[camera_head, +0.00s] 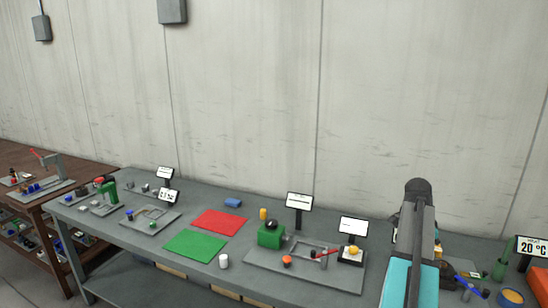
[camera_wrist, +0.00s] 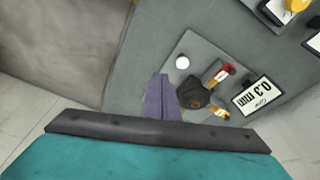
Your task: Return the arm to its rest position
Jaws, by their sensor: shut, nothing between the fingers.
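My gripper (camera_wrist: 162,98) shows in the wrist view as two purple fingers side by side, shut with nothing between them. Its fingertips are over or near a grey plate, close to a dark rounded object (camera_wrist: 192,93); I cannot tell the height above it. In the head view my grey and teal arm rises at the right over the workbench; its fingers cannot be made out there.
The grey workbench (camera_head: 140,238) carries a red mat (camera_head: 219,222), a green mat (camera_head: 195,245), a green block (camera_head: 270,236), a white cylinder (camera_head: 223,261) and several displays. An orange bowl (camera_head: 510,298) stands right of my arm. A brown table (camera_head: 62,188) is at far left.

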